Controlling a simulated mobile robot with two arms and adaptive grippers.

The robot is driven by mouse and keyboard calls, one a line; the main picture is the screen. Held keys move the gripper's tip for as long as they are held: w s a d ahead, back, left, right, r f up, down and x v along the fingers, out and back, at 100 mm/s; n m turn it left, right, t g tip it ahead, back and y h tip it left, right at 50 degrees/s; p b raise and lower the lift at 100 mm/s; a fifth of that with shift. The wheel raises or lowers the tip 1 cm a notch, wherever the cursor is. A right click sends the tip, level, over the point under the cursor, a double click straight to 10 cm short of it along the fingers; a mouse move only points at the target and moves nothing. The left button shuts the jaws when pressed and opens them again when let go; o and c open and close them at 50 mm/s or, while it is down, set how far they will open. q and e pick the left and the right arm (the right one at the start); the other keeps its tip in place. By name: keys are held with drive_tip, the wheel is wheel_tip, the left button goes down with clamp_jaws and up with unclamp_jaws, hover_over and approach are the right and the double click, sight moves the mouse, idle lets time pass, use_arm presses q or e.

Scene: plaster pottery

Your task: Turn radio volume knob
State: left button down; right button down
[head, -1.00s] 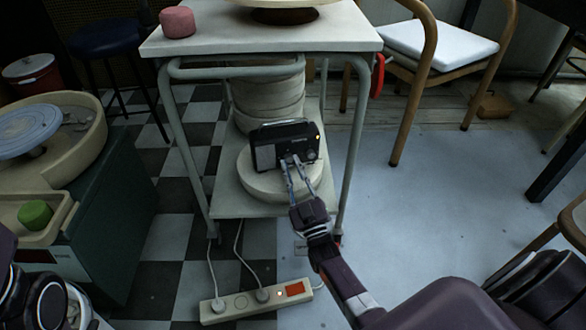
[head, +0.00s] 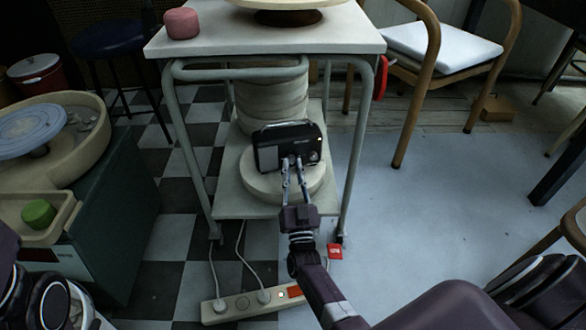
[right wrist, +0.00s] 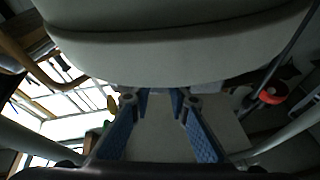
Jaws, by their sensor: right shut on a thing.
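The black radio (head: 268,158) stands on a round pale plaster slab (head: 258,183) on the lower shelf of a cart. Its front faces me, with small knobs low on its right half; a round knob (head: 313,157) shows right of my fingertips. My right gripper (head: 293,163) reaches up from below, with its fingertips at the radio's lower front. It is shut on a knob there, which the fingertips mostly cover. In the right wrist view its blue-padded fingers (right wrist: 160,105) point away under a large pale surface; the knob cannot be made out. My left gripper is out of view.
The cart's top (head: 270,38) overhangs the radio, and its legs flank the shelf. A power strip (head: 240,305) with cables lies on the floor in front. A red tag (head: 335,251) shows by the cart's right leg.

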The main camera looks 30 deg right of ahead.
drive_tip(key=shift+f, duration=0.1)
drive_tip(key=c, duration=1.8)
unclamp_jaws()
wheel_tip(320, 180, up, 10)
